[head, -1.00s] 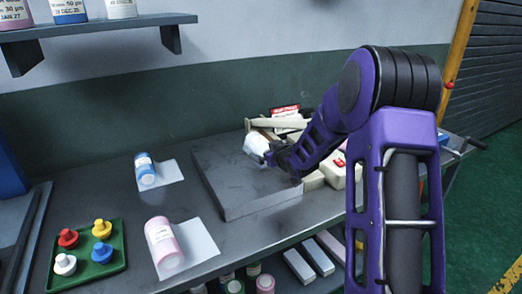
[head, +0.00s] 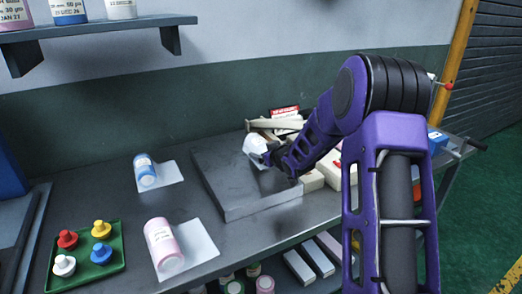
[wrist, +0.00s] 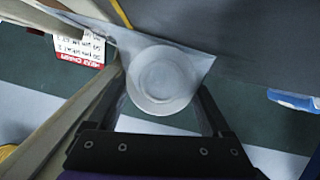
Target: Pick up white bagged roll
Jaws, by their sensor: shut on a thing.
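The white bagged roll (head: 254,147) is at the back of the bench, by the far edge of a grey slab. In the wrist view the roll (wrist: 163,82) shows end-on as a pale round shape between my fingers, with a clear sheet of bag around it. My gripper (head: 265,156) is shut on the roll, one finger on each side of it in the wrist view. My gripper and arm hide part of the roll in the head view. I cannot tell whether it is clear of the surface below.
The grey slab (head: 235,190) lies in front of my gripper. White boxes, a red-labelled packet (head: 285,112) and long pale pieces crowd behind and right. A blue bagged roll (head: 145,171), pink bagged roll (head: 163,243) and green tray (head: 117,263) stand left. A shelf (head: 100,28) hangs above left.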

